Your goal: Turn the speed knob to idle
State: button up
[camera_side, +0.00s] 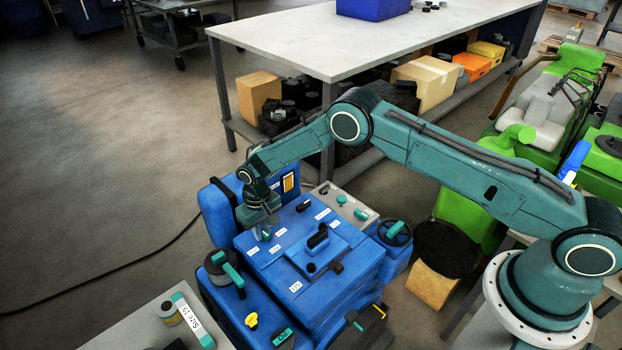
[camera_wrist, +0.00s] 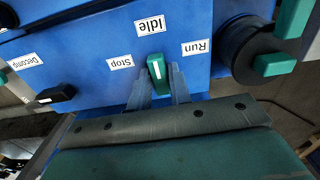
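The speed knob (camera_wrist: 158,78) is a small teal-green lever with a white line, on a blue panel in the wrist view. Its line points up toward the Idle label (camera_wrist: 149,25). The Stop label (camera_wrist: 120,62) is to its left and the Run label (camera_wrist: 196,48) to its right. My gripper (camera_wrist: 160,74) has one finger on each side of the knob, close against it, and looks shut on it.
In the wrist view a black lever (camera_wrist: 57,93) by the Decomp label is at left. A dark round part (camera_wrist: 248,48) with green handles is close at right. In the side view, a grey workbench (camera_side: 370,40) stands behind the engine.

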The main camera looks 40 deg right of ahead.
jog(key=o, duration=0.4)
jog(key=shift+r, duration=2.7)
jog(key=shift+r, duration=2)
